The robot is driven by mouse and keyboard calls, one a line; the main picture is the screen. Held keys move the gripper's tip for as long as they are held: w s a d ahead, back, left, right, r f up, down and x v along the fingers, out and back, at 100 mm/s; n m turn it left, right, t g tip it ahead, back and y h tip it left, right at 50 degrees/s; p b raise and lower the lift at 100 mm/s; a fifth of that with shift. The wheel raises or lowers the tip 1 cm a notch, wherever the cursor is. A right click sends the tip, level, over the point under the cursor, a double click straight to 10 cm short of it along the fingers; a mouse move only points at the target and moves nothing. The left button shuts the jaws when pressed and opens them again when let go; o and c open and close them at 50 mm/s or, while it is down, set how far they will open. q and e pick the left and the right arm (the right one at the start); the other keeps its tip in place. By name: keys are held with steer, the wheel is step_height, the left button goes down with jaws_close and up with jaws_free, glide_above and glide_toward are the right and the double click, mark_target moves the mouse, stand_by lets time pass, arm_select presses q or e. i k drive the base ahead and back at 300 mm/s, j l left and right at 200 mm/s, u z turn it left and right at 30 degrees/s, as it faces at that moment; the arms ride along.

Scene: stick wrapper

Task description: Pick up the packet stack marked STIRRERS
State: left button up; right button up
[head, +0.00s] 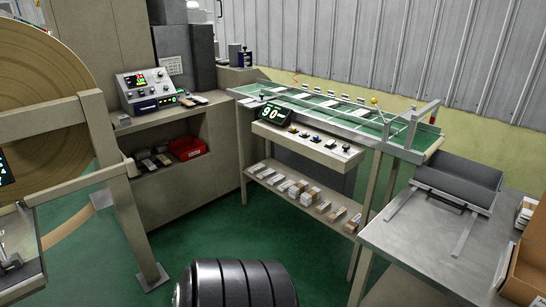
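Several small packet stacks, white and brown, lie in a row on the low shelf (262,185) under the conveyor in the head view. One of the stacks (311,196) sits near the middle of that row. Another pale packet stack (526,212) stands at the right edge, on the grey metal table. The lettering on all of these is too small to read, so I cannot tell which one is marked STIRRERS. Neither of my grippers shows in this view.
The green-belted conveyor (330,108) runs along the corrugated wall. A dark grey tray (458,180) sits at its right end, above the grey table (415,235). A cardboard box (527,268) is at far right. Green floor (310,245) lies open before the shelf.

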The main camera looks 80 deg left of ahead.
mark_target(296, 190)
steer(key=j+u, duration=0.2)
steer(key=j, duration=0.25)
steer(key=i+j+u, duration=0.2)
steer(key=j, duration=0.2)
steer(key=j+u, duration=0.2)
steer(key=j, duration=0.25)
steer(key=i+j+u, duration=0.15)
steer(key=j, duration=0.25)
